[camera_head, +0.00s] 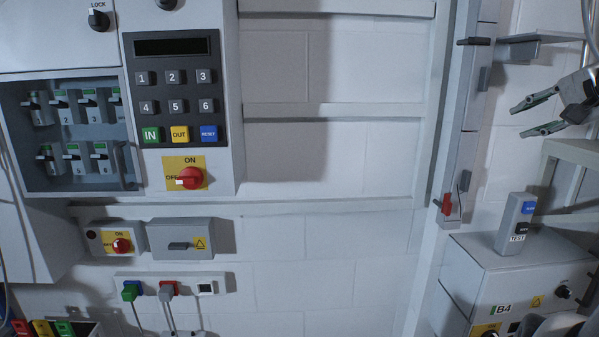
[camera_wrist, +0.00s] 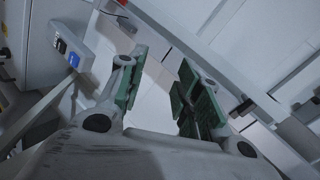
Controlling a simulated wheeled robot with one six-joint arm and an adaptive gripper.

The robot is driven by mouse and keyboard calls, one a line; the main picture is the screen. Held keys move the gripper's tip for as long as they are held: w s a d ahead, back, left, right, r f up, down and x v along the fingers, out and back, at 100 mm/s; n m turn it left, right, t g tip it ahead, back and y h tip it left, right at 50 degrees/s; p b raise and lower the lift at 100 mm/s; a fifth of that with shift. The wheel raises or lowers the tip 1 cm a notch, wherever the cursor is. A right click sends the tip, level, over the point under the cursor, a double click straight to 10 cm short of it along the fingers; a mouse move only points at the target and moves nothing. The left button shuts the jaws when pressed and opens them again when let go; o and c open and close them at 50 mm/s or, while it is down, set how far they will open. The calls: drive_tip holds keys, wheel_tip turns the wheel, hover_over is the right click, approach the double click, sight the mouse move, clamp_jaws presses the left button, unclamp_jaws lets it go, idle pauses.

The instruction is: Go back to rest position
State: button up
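My gripper (camera_head: 537,116) is at the upper right of the head view, with its fingers pointing left. Its two fingers are apart, with nothing between them. In the wrist view my gripper (camera_wrist: 157,95) shows green finger pads with a clear gap and white wall behind. It touches nothing that I can see. Most of my arm is outside the head view.
A keypad panel (camera_head: 176,90) and an open breaker box (camera_head: 75,135) are on the left wall. Below my gripper, a small box with blue and black buttons (camera_head: 516,224) stands on the grey B4 cabinet (camera_head: 480,285). A bracket (camera_head: 530,40) juts out above my gripper. The middle wall is clear.

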drive_tip(key=s+a+f+n+g, duration=0.4)
drive_tip(key=s+a+f+n, duration=0.1)
drive_tip(key=s+f+n, duration=0.1)
drive_tip(key=s+a+f+n+g, duration=0.4)
drive_tip(key=s+f+n, duration=0.3)
drive_tip(key=f, duration=0.4)
drive_tip(key=shift+a+n+h, duration=0.3)
drive_tip(key=shift+a+n, duration=0.3)
drive_tip(key=shift+a, duration=0.05)
